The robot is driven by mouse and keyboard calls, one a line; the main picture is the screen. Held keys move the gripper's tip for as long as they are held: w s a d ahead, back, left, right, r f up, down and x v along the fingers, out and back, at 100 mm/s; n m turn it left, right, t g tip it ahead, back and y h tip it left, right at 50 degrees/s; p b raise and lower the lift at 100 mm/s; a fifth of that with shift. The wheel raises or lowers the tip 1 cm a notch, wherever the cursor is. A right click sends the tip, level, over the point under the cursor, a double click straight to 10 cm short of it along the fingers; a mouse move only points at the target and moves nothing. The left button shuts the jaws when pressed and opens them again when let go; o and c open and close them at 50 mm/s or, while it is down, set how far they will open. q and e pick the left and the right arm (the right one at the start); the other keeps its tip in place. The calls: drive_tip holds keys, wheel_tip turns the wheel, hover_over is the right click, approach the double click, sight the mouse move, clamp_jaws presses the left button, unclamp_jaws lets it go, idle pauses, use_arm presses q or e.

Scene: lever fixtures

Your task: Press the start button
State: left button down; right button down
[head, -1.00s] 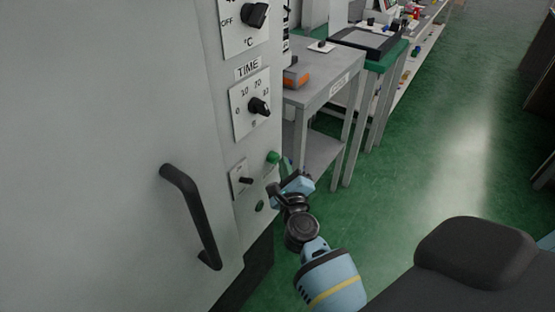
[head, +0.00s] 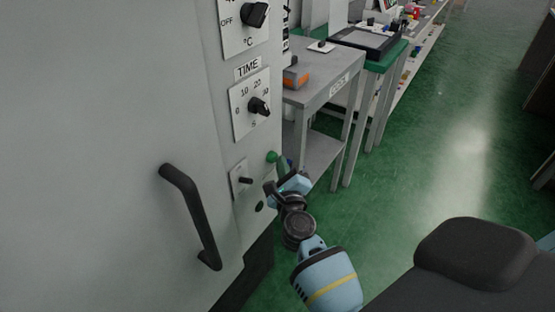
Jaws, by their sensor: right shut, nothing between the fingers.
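A round green button (head: 272,157) sticks out near the right edge of the grey cabinet's front panel; I take it for the start button, but no label is readable. My right gripper (head: 283,163) is just right of the button, with its fingers shut and empty. The fingertips are small here and look very close to the button; I cannot tell whether they touch it. A small dark round spot (head: 259,206) is lower on the panel. My left gripper is not in view.
A small switch plate (head: 241,180) is left of the button, with the TIME dial (head: 259,107) above. A black door handle (head: 192,215) projects from the cabinet. A grey table (head: 325,92) stands behind my gripper. Green floor (head: 420,190) is clear to the right.

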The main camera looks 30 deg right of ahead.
drive_tip(key=shift+s+d+p, duration=0.3)
drive_tip(key=shift+s+d, duration=0.05)
drive_tip(key=shift+s, duration=0.55)
drive_tip(key=shift+s+d+p, duration=0.15)
drive_tip(key=shift+s+d, duration=0.15)
drive_tip(key=shift+s, duration=0.45)
drive_tip(key=shift+s+d+p, duration=0.2)
drive_tip(key=shift+s+d, duration=0.15)
drive_tip(key=shift+s, duration=0.45)
drive_tip(key=shift+s+d+p, duration=0.15)
drive_tip(key=shift+s+d, duration=0.15)
drive_tip(key=shift+s, duration=0.45)
